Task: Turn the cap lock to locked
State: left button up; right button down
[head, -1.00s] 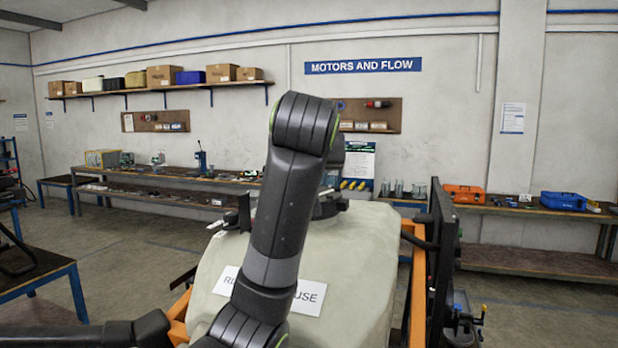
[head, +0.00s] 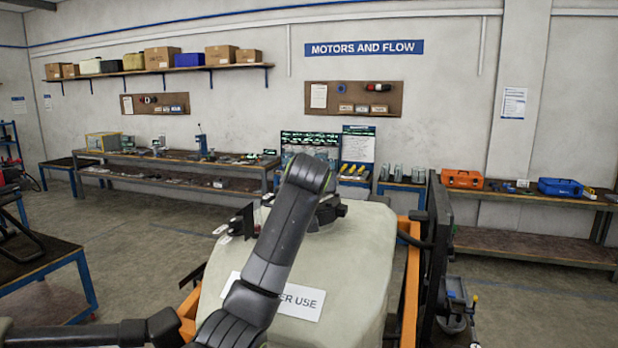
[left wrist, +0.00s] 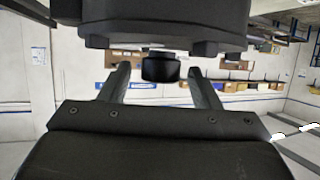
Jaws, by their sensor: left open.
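A pale tank (head: 355,250) with a white label ending in "ER USE" stands in the middle of the head view. A dark round cap (head: 325,213) sits on its top, partly behind my left arm. In the left wrist view, which is upside down, a broad dark body with lugs (left wrist: 165,22), seemingly the cap, fills the top. A short black round knob (left wrist: 160,67) projects from it. My left gripper (left wrist: 160,80) is open, its two fingers on either side of the knob with gaps showing. My arm hides this gripper in the head view. Lock markings are not readable.
Orange frame bars (head: 408,285) flank the tank, with a dark upright panel (head: 440,255) to its right. A small dark plate (head: 249,220) stands at the tank's left top edge. Benches (head: 175,165) line the back wall.

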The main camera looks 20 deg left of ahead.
pick_arm(q)
jog(key=shift+x, duration=0.75)
pick_arm(e)
jog(key=shift+s+a+r, duration=0.2)
jog(key=shift+s+r, duration=0.05)
jog(key=shift+s, duration=0.15)
pick_arm(q)
jog(key=shift+c, duration=0.4)
jog(key=c, duration=0.9)
pick_arm(e)
jog(key=shift+d, duration=0.3)
